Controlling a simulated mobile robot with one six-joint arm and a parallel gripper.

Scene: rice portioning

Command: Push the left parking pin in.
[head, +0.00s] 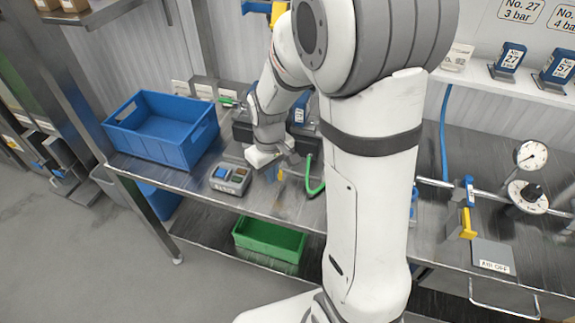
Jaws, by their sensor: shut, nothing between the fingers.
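My gripper (279,170) is at the end of the white arm, low over the bench behind the green hose. It looks shut and empty; its fingertips are small and partly hidden by my wrist. I cannot pick out the left parking pin for certain. A dark machine (243,132) stands behind my wrist, and the wrist and arm hide much of it. A small green part (228,101) shows to the left of my forearm. I cannot tell whether my gripper touches anything.
A grey button box (231,178) sits on the bench left of my gripper. A blue bin (197,145) stands at the bench's left end. A green hose (316,188) loops close to the right. A green crate (270,240) is below. Gauges (530,155) stand far right.

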